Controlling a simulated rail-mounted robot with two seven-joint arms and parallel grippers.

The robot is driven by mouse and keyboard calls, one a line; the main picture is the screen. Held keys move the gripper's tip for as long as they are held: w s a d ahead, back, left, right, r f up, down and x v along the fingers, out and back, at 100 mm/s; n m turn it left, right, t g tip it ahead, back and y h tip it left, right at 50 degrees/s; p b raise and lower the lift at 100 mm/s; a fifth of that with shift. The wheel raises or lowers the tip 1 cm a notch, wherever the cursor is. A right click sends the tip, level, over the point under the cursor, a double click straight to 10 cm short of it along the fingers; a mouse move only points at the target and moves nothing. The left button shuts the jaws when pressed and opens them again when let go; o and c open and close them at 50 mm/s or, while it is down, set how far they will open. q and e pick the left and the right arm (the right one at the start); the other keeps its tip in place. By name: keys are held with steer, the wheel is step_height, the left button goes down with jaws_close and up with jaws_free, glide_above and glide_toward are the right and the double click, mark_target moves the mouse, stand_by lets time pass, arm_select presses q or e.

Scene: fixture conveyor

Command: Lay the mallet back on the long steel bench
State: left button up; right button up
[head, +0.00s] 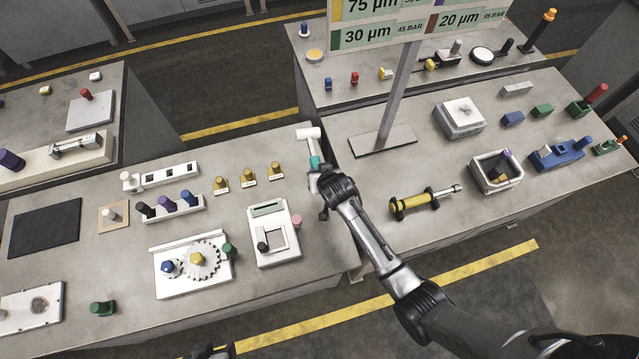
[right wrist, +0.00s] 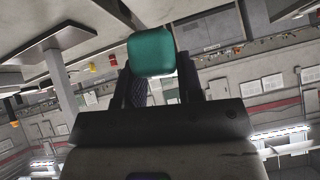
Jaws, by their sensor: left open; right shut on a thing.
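The mallet has a white head (head: 308,133) and a teal grip; the end of the teal grip also shows in the right wrist view (right wrist: 151,52). My right gripper (head: 318,174) is shut on the mallet's grip. The mallet appears over the gap between two grey-topped benches, the left one (head: 120,240) and the right one (head: 480,90); its height above them is hard to tell. Which of them is the long steel bench is not marked. My left gripper (head: 212,350) is at the bottom edge, mostly cut off, and open with nothing seen in it.
A sign post base (head: 383,141) stands right of the mallet. Three yellow-brown pieces (head: 249,174) and a white device (head: 273,233) are on the left bench. A yellow cylinder (head: 414,202) lies on the right bench. The left bench's back right corner looks bare.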

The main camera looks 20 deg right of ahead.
steer(key=f, duration=0.2)
steer(key=w+f+n+b, duration=0.1)
steer(key=shift+d+f+n+h, duration=0.1)
steer(key=shift+f+n+h, duration=0.2)
steer(key=shift+f+h, duration=0.1)
arm_select(q)
steer(key=shift+x, duration=0.95)
steer(key=shift+s+a, duration=0.15)
steer(key=shift+s, duration=0.05)
arm_select(e)
steer(key=shift+r+p, duration=0.2)
steer(key=shift+p, duration=0.2)
step_height(320, 180, down, 6)
steer(key=b, duration=0.4)
steer(key=shift+r, duration=0.1)
steer(key=shift+f+b, duration=0.65)
steer(key=shift+f, duration=0.3)
arm_select(q)
step_height(320, 180, down, 5)
steer(key=shift+r, duration=0.15)
arm_select(e)
steer(key=shift+f, duration=0.15)
steer(key=shift+f, duration=0.2)
